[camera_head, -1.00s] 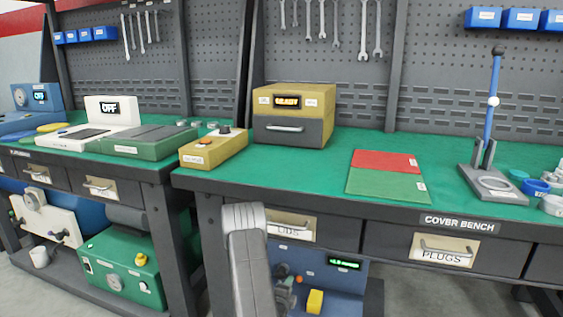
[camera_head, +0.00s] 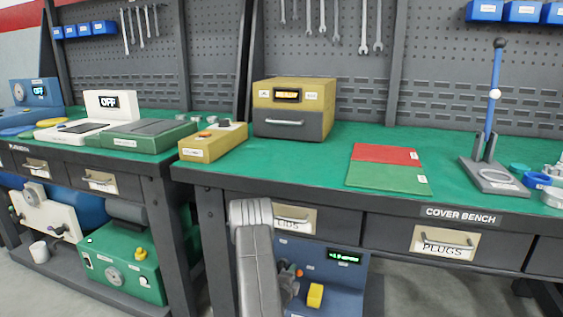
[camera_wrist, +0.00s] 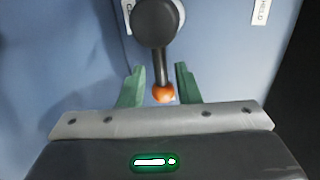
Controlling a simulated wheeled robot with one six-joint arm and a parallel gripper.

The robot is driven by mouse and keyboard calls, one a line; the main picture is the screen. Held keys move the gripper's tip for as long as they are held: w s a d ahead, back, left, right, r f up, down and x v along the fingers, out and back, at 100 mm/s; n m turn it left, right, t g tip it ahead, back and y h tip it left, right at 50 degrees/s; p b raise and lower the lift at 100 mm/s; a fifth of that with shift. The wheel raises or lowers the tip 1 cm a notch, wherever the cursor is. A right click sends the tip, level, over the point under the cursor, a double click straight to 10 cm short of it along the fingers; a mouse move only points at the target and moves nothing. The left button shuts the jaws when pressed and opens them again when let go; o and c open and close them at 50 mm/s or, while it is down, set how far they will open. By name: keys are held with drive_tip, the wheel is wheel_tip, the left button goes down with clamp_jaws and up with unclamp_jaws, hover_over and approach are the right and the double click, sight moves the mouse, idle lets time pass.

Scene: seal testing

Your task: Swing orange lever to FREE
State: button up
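The orange lever (camera_wrist: 162,92) shows in the wrist view as a dark round hub with a rod pointing down the picture to an orange ball. My gripper (camera_wrist: 158,70) is open, with one green finger on each side of the ball and rod. Gaps show on both sides, so neither finger appears to touch the lever. In the head view the orange ball (camera_head: 299,273) is small, on the blue unit (camera_head: 345,280) under the bench. My arm partly hides that unit there. A HOLD label (camera_wrist: 261,11) is at upper right in the wrist view. No FREE label is readable.
A yellow block (camera_head: 315,295) sticks out of the blue unit right of the lever. The cover bench's drawers (camera_head: 445,243) overhang above. A green unit (camera_head: 122,268) stands on the lower shelf to the left. The bench leg (camera_head: 212,245) is left of my arm.

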drive_tip(key=shift+x, duration=1.05)
drive_tip(key=shift+s+r+n+h, duration=0.15)
drive_tip(key=shift+r+n+h, duration=0.25)
drive_tip(key=shift+n, duration=0.5)
drive_tip(key=shift+r, duration=0.15)
